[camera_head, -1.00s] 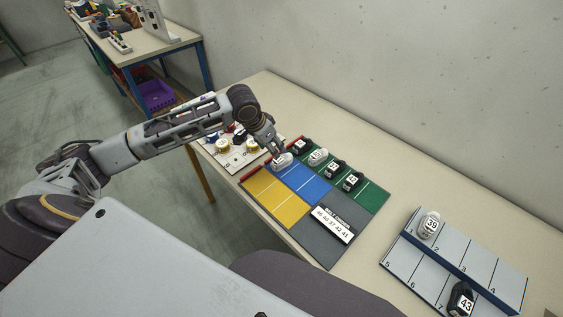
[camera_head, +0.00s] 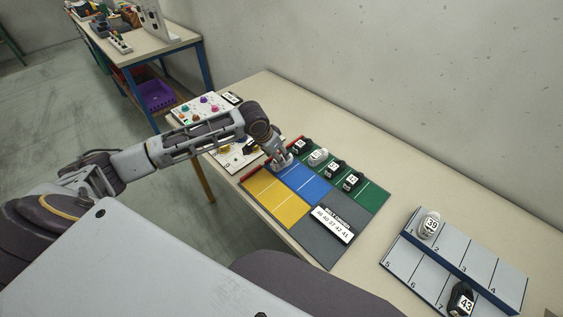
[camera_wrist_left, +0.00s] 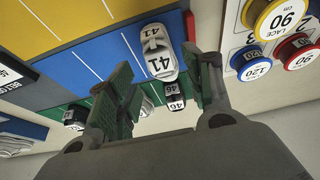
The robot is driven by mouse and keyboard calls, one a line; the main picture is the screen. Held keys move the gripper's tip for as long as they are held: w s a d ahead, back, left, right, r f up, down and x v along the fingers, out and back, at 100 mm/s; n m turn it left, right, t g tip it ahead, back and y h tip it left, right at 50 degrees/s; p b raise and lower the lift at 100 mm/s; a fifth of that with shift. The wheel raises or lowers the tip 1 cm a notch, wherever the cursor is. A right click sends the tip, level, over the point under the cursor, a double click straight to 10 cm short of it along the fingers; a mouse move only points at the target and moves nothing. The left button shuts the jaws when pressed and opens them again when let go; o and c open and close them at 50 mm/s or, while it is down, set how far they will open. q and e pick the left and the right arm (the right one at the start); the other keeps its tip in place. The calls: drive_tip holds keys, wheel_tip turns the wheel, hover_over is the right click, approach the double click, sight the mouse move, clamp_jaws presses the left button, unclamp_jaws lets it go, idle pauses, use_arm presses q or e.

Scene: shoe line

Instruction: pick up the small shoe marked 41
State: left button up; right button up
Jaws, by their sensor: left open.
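The small shoe marked 41 (camera_wrist_left: 159,54) is white-grey and sits on the blue zone of the mat (camera_wrist_left: 100,62). In the left wrist view it lies between my open left gripper's fingers (camera_wrist_left: 163,75), nearer the right finger; I cannot tell whether either touches it. In the head view the left gripper (camera_head: 281,160) is over the shoe at the far end of the blue zone and partly hides it. A dark shoe marked 46 (camera_wrist_left: 174,95) is close by on the green zone. My right gripper is not in view.
Several shoes stand on the green zone (camera_head: 371,197) beside the blue. A grey rack (camera_head: 480,262) at the right holds shoes marked 39 (camera_head: 429,225) and 43 (camera_head: 461,299). A board with lace spools (camera_head: 232,157) is just left of the mat.

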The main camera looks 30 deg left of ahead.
use_arm(q)
drive_tip(key=shift+x, duration=2.55)
drive_tip(key=shift+w, duration=0.1)
drive_tip(key=c, duration=0.8)
drive_tip(key=shift+r, duration=0.1)
drive_tip(key=shift+r, duration=4.95)
